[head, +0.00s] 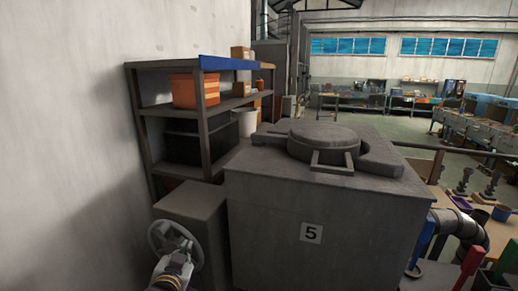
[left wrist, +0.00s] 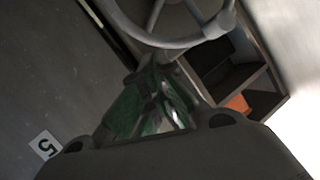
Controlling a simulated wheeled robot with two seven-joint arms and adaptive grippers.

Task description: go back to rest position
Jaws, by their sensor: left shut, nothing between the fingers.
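My left gripper (left wrist: 152,68) shows in the left wrist view, with its green fingers together and nothing held between them. In the head view, my left arm comes up from the bottom edge below a grey handwheel (head: 153,237), and the fingers are hard to make out there. The handwheel's rim (left wrist: 183,41) crosses the top of the left wrist view, just beyond the fingertips. I cannot tell whether they touch it. My right gripper is in neither view.
A grey furnace block (head: 270,240) marked 5, with a round lid (head: 323,138), fills the middle. A shelf (head: 137,100) with an orange bin (head: 184,91) stands against the left wall. A blue piece (head: 423,243) and a red piece (head: 469,264) stand at lower right. Open floor lies beyond.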

